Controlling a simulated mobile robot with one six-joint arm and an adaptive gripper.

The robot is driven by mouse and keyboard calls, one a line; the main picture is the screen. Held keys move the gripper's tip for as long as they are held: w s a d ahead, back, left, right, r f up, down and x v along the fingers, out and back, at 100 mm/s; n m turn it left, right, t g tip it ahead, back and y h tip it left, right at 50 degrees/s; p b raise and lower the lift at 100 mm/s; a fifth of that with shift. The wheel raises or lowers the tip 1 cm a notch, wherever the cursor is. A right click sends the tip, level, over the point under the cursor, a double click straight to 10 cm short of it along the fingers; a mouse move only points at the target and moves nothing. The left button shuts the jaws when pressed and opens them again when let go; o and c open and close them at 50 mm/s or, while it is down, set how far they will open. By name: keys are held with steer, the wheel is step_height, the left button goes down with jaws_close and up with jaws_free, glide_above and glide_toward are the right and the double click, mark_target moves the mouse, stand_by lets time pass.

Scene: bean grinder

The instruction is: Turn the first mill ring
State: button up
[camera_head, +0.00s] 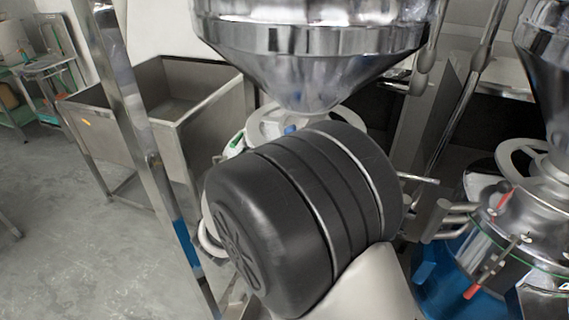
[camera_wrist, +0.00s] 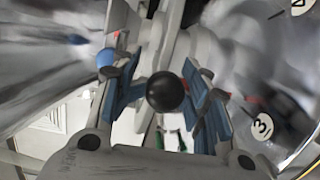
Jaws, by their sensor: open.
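The first mill's steel hopper (camera_head: 310,50) stands at the top middle of the head view. Its pale ring (camera_head: 347,117) shows just under the hopper and is largely hidden by my black arm joint. In the wrist view my gripper (camera_wrist: 163,78) is open, with a blue-padded finger on each side. A round black knob (camera_wrist: 167,92) appears between the two fingers, with a gap on both sides. Pale ring parts (camera_wrist: 160,40) run behind the knob. I cannot tell how the knob joins the ring. The gripper fingers are hidden in the head view.
A second mill with a hopper (camera_head: 545,50), a pale ring (camera_head: 507,160) and red-tipped levers stands at the right. A steel sink (camera_head: 160,100) is behind on the left. A steel post (camera_head: 125,95) rises left of my arm. Bare floor (camera_head: 70,220) lies at the far left.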

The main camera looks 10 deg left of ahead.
steer(key=shift+s+a, duration=0.1)
steer(key=shift+a, duration=0.05)
steer(key=shift+s+a, duration=0.1)
steer(key=shift+s, duration=0.15)
steer(key=v, duration=1.1)
steer(key=shift+s, duration=0.2)
steer(key=shift+r, duration=0.1)
